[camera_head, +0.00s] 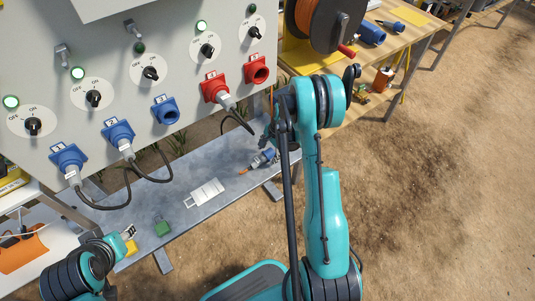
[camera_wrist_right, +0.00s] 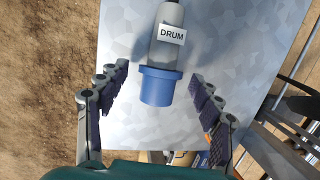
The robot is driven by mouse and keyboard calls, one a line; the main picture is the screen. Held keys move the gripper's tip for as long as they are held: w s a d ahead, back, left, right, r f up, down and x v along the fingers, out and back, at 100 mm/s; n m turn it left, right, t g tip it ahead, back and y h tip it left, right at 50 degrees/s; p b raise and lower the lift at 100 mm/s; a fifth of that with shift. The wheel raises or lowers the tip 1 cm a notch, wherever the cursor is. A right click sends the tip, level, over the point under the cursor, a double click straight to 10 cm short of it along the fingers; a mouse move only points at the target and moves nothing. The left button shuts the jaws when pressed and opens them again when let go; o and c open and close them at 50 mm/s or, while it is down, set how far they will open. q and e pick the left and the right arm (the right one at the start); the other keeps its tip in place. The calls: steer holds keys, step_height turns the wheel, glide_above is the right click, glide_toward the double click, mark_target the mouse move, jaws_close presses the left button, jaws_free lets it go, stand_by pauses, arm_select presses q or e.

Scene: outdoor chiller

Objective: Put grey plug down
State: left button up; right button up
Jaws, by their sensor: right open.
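The grey plug (camera_wrist_right: 166,54) with a blue collar and a white "DRUM" label lies on the grey metal shelf (camera_wrist_right: 240,60) in the right wrist view. In the head view it shows as a small grey and blue shape (camera_head: 264,157) near the shelf's right end. My right gripper (camera_wrist_right: 160,76) is open, with one finger on each side of the blue collar and a gap on both sides. In the head view my right arm partly hides that gripper. My left gripper (camera_head: 128,232) is low at the left, near the shelf's front edge; its fingers are too small to judge.
Above the shelf is a panel with switches, blue sockets (camera_head: 166,110) and red sockets (camera_head: 257,70). Cables from plugged-in plugs hang over the shelf. A white tag-like plate (camera_head: 206,193) and a green padlock (camera_head: 162,227) lie left of the plug. A wooden table (camera_head: 400,45) stands right.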

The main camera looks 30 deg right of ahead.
steer(key=p+v, duration=0.4)
steer(key=v, duration=0.7)
steer(key=s+a+r+n+t+h, duration=0.1)
steer(key=s+a+r+n, duration=0.15)
steer(key=a+r, duration=0.4)
steer(key=s+a+r+n+t, duration=0.1)
steer(key=s+a+r+n, duration=0.2)
steer(key=r, duration=0.6)
arm_select(q)
step_height(320, 180, up, 4)
steer(key=shift+r, duration=0.1)
arm_select(e)
steer(key=s+a+r+n+t+h, duration=0.1)
steer(key=s+a+r+n+t, duration=0.2)
steer(key=s+a+r+n, duration=0.3)
steer(key=s+a+n, duration=0.3)
steer(key=s+n, duration=0.2)
steer(key=s, duration=0.1)
steer(key=shift+a+t, duration=0.3)
arm_select(q)
steer(key=shift+c, duration=0.3)
arm_select(e)
steer(key=shift+s+n, duration=0.1)
steer(key=shift+n, duration=0.15)
